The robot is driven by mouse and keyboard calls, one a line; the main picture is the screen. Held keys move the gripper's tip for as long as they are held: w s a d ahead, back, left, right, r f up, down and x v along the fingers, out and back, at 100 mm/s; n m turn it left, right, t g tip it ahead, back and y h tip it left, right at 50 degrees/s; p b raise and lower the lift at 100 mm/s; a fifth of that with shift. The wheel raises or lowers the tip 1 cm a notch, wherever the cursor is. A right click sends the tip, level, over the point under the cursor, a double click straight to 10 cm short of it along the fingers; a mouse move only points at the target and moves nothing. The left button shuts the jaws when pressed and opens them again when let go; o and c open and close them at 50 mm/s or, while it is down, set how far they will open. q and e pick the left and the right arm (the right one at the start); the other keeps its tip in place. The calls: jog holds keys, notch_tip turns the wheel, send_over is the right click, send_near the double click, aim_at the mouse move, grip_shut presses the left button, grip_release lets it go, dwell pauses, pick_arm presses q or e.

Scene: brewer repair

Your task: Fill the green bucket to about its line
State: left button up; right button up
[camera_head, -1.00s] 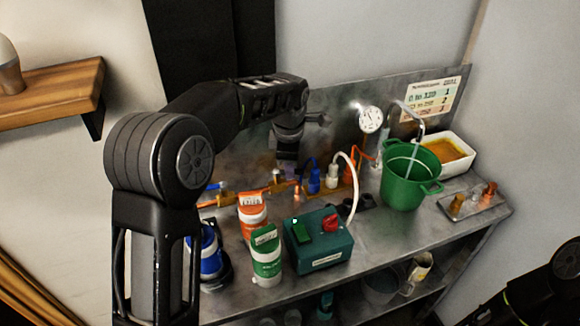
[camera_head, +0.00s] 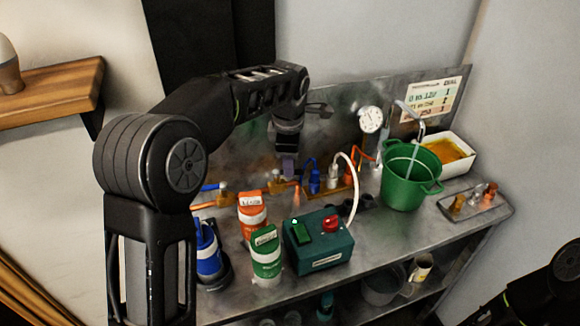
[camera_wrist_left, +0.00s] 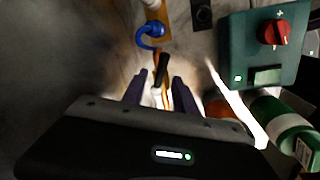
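The green bucket (camera_head: 398,193) stands upright at the right part of the bench in the head view. A thin pale stream (camera_head: 413,160) falls into it from the curved spout (camera_head: 419,124). The water level and the line cannot be made out. My left gripper (camera_head: 289,168) points down over the brass pipework at the back of the bench, left of the bucket. In the left wrist view its two fingers (camera_wrist_left: 159,92) are apart, with a dark lever (camera_wrist_left: 162,70) showing between them. I cannot tell whether they touch it. My right gripper is out of view.
A teal box (camera_head: 319,246) with a red knob, a green-and-white bottle (camera_head: 266,262) and an orange one (camera_head: 252,216) stand at the front. A gauge (camera_head: 371,119) is on the back panel.

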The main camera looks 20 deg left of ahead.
pick_arm(q)
jog(key=r, duration=0.2)
jog(key=s+r, duration=0.1)
jog(key=r, duration=0.2)
jog(key=shift+d+r, duration=0.1)
jog(key=shift+d, duration=0.05)
